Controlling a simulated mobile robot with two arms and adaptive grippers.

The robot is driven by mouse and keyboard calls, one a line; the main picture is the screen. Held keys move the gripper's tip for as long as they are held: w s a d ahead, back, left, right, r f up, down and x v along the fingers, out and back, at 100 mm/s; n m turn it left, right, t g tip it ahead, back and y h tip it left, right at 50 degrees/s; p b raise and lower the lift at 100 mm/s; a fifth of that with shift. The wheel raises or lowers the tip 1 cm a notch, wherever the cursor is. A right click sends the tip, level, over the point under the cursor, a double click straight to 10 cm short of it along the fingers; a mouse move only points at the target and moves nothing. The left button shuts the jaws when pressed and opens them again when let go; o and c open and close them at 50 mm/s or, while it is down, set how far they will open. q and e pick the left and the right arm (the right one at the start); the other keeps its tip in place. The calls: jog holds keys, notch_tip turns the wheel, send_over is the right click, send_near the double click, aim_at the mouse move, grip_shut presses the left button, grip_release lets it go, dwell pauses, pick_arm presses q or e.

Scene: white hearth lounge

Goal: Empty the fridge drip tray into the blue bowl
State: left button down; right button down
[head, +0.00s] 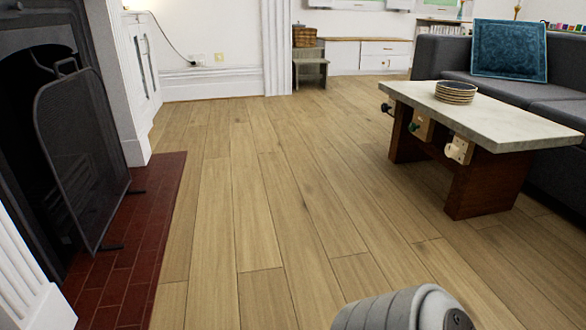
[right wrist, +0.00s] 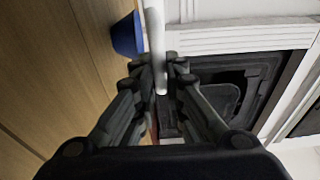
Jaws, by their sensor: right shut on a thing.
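In the right wrist view my right gripper (right wrist: 160,82) is shut on a long, narrow white piece (right wrist: 154,40). It looks like the drip tray seen edge-on; its inside and contents are hidden. The blue bowl (right wrist: 126,35) shows at the upper left of this view, just to the left of the white piece and apart from it. The view is turned sideways, and wooden floor lies behind the bowl. I cannot tell what the bowl stands on. The head view shows neither bowl, tray nor gripper.
A low table (head: 502,115) with stacked dishes (head: 455,92) stands at right before a grey sofa (head: 440,57). A fireplace screen (head: 80,150) stands at left on a red brick hearth (head: 130,260). The wooden floor (head: 260,190) between them is clear.

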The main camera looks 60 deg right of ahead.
jog(key=shift+m+g+h, duration=0.3)
jog(key=shift+m+h, duration=0.1)
jog(key=shift+m, duration=0.3)
notch_tip(320, 180, up, 4)
jog(key=p, duration=0.6)
jog(key=shift+w, duration=0.1)
jog(key=shift+p, duration=0.3)
jog(key=r+p, duration=0.1)
jog(key=p, duration=0.1)
jog(key=shift+w+r+g+p, duration=0.1)
jog(key=shift+g+p, duration=0.3)
dwell(0.5)
